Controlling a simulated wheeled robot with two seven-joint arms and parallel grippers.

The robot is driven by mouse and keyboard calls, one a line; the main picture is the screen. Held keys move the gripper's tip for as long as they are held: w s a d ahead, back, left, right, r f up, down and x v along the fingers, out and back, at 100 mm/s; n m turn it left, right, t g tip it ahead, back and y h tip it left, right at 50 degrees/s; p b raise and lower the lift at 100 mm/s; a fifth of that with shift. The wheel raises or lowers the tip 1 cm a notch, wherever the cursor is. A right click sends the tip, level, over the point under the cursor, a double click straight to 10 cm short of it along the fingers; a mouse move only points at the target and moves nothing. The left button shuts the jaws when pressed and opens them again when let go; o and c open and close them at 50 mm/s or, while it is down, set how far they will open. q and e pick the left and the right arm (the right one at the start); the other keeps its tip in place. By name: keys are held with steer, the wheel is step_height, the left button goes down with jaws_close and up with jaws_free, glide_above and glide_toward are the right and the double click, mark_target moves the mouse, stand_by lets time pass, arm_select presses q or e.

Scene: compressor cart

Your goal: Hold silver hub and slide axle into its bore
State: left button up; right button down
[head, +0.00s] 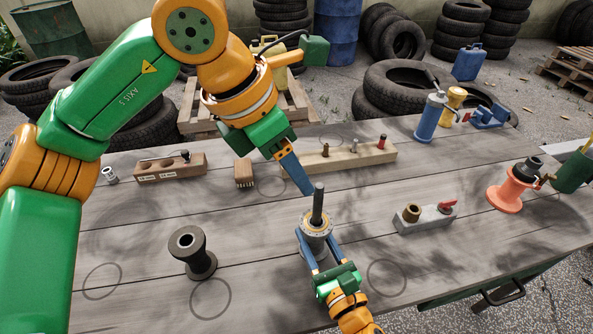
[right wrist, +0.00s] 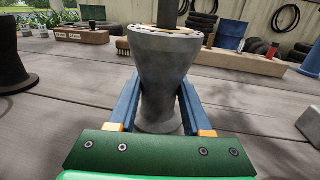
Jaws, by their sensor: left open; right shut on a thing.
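The silver hub (head: 316,238) stands upright on the table in the head view. It also fills the middle of the right wrist view (right wrist: 160,75). The dark axle (head: 318,203) stands upright in the top of the hub; its lower part is hidden inside. It also shows in the right wrist view (right wrist: 168,12). My right gripper (head: 318,256) is shut on the hub, with one blue finger on each side. My left gripper (head: 306,191) is open, just up and left of the axle's top in the head view. Its fingers overlap there, and no contact with the axle is clear.
A dark spool (head: 191,252) stands at the left. A grey block (head: 427,218) with a brass bush and red part lies right of the hub. Wooden racks (head: 345,158) and a brush (head: 244,174) sit behind. A coral spool (head: 511,187) is at the right.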

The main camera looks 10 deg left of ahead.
steer(key=shift+c, duration=1.3)
jaws_free()
